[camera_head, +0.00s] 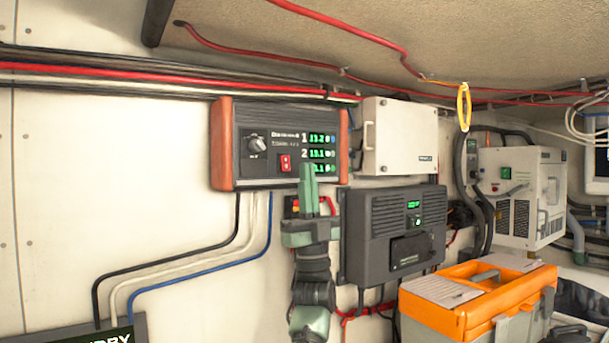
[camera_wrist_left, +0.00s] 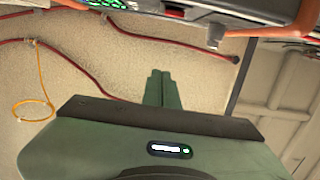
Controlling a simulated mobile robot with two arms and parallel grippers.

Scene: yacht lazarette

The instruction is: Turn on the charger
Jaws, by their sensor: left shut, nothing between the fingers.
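The dark panel with orange-red sides (camera_head: 279,185) is on the wall, with a knob (camera_head: 257,144), a red switch (camera_head: 285,163) and lit green readouts (camera_head: 320,138). Right of it and lower is a dark grey ribbed box (camera_head: 380,220) with a small green display (camera_head: 414,204). I cannot tell for certain which unit is the charger. My left gripper (camera_head: 308,170) points up, shut and empty, its green fingers in front of the panel's lower right, just right of the red switch. The fingers (camera_wrist_left: 162,88) also show in the left wrist view. My right gripper is not in view.
A white box (camera_head: 400,137) hangs right of the panel. An orange-lidded toolbox (camera_head: 480,300) stands at lower right. A white unit (camera_head: 522,190) is farther right. Red cables (camera_head: 120,73) run along the wall; a yellow loop (camera_head: 463,106) hangs near the ceiling.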

